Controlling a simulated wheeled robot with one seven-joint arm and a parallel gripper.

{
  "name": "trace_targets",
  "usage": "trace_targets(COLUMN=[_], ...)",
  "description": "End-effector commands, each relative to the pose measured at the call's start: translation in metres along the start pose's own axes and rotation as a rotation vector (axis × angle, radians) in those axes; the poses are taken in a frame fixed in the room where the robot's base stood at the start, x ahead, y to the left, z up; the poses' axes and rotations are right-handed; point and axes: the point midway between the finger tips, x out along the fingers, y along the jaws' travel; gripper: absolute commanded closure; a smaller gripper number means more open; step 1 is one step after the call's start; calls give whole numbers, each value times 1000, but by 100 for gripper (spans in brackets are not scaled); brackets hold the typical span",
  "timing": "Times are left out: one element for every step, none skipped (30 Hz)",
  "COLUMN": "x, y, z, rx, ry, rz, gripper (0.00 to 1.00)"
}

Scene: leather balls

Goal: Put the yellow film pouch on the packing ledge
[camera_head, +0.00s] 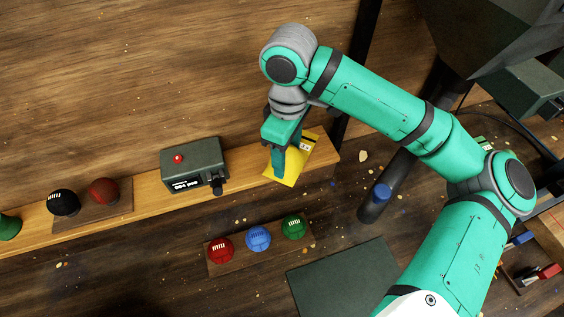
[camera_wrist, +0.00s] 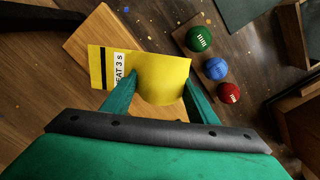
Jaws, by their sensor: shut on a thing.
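The yellow film pouch (camera_head: 292,166) is at the right part of the wooden ledge (camera_head: 240,171), which runs along the wall in the head view. My gripper (camera_head: 279,165) points down at the pouch, and its fingers partly cover it. In the wrist view the pouch (camera_wrist: 160,78) lies between the fingers of my gripper (camera_wrist: 158,95), with a white label and a black stripe at its left end. My gripper is shut on the pouch. The end of the ledge (camera_wrist: 95,40) shows behind the pouch. I cannot tell whether the pouch touches the ledge.
A dark box with a red button (camera_head: 194,164) stands on the ledge to the left. Black and dark red balls (camera_head: 84,196) sit further left. Red, blue and green balls (camera_head: 258,239) sit on a wooden strip below. A dark mat (camera_head: 343,280) lies at the lower middle.

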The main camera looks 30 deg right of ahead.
Motion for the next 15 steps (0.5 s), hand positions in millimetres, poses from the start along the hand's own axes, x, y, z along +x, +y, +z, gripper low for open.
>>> trace_targets(x=[3,4,6,7,9,13,16,20,27,31,35,39,42,44,46], y=[0,0,0,0,0,-1,0,0,0,0,0,0,0,1,0], z=[-4,-5,-7,-8,-10,-12,-14,-16,-14,-14,-14,-14,-14,-14,-14], rx=[-2,-2,-3,-3,-3,-4,-4,-2,0,0,0,0,1,1,1], ry=[0,1,1,1,1,0,-1,0,-1,-1,-1,-1,0,0,0], rz=[0,0,0,0,0,-1,-1,0,0,-1,-1,0,1,1,0], gripper=[82,82,82,82,82,82,82,82,82,82,82,82,82,82,82])
